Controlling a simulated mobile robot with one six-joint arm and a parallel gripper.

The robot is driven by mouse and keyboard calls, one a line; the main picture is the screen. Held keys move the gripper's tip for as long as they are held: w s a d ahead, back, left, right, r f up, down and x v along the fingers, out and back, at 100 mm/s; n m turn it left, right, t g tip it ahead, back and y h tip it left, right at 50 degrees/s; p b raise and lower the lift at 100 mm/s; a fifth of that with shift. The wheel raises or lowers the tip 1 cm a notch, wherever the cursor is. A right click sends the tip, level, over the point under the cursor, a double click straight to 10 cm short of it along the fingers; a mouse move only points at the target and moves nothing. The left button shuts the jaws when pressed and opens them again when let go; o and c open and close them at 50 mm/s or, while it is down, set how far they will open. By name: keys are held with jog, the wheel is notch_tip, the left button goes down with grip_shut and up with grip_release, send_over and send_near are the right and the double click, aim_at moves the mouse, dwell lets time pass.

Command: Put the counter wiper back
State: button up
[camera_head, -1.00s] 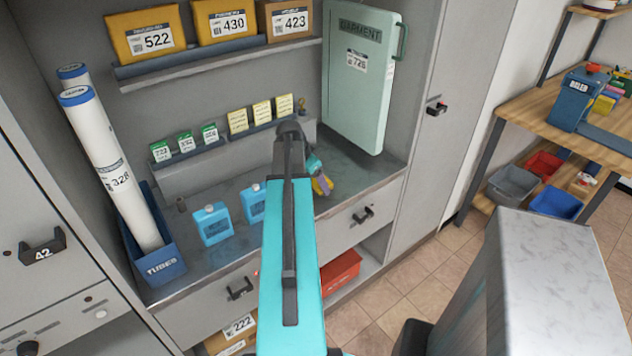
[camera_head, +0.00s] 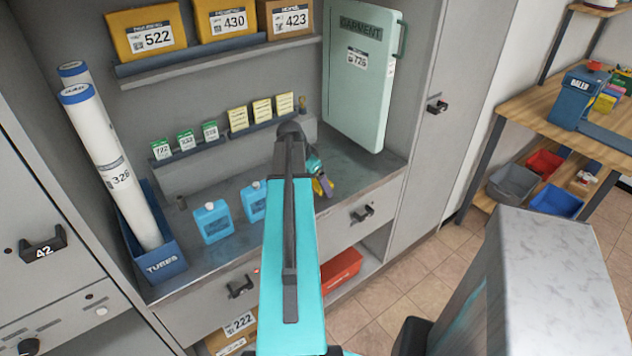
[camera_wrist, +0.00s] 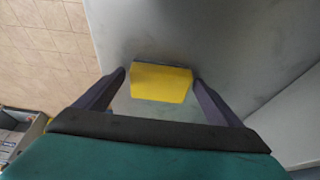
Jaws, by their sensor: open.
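A yellow block, which looks like the counter wiper (camera_wrist: 162,82), lies on the grey counter (camera_wrist: 225,40) in the wrist view. My gripper (camera_wrist: 160,76) is open, with one dark finger on each side of the yellow block. The fingertips are close to its left and right ends; I cannot tell whether they touch it. In the head view, my gripper (camera_head: 322,181) is low over the right part of the counter, partly hidden by my arm. A small piece of yellow shows there beside the fingers.
Blue bottles (camera_head: 212,222) stand on the counter left of my arm. A blue tubes bin (camera_head: 160,262) holds white tubes at the left. A green garment case (camera_head: 358,80) stands at the back right. Small labelled boxes (camera_head: 237,119) line a low shelf behind.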

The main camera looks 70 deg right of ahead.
jog(key=shift+r, duration=0.1)
jog(key=b+v, duration=0.2)
jog(key=v, duration=1)
jog(key=shift+s+r, duration=0.1)
dwell(0.5)
jog(key=shift+s, duration=0.2)
dwell(0.3)
